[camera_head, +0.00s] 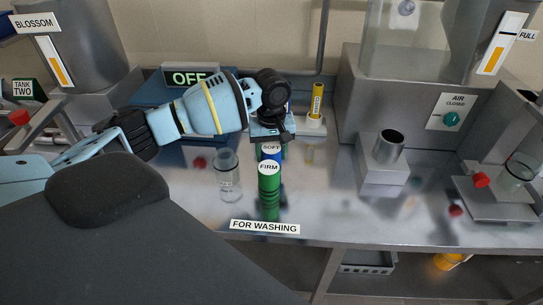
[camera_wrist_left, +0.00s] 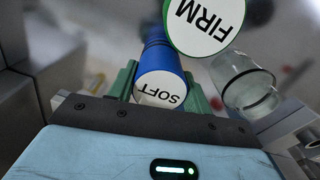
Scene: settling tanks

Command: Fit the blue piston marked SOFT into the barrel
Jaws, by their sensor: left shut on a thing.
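The blue piston marked SOFT (camera_head: 271,149) stands behind the green piston marked FIRM (camera_head: 268,180), which partly hides it. My left gripper (camera_head: 272,142) is over the blue piston. In the left wrist view my left gripper (camera_wrist_left: 162,88) has its green fingers shut on both sides of the blue piston (camera_wrist_left: 160,70), near its white SOFT cap. I cannot tell whether the piston's lower end touches the bench. An open metal tube (camera_head: 388,148) in a grey block, right of the pistons, looks like the barrel. My right gripper is out of view.
A clear glass cylinder (camera_head: 228,175) stands left of the green piston, close to the left gripper. A yellow upright (camera_head: 317,100) on a white base stands behind. A FOR WASHING label (camera_head: 265,227) marks the bench's front edge. Bench between pistons and block is clear.

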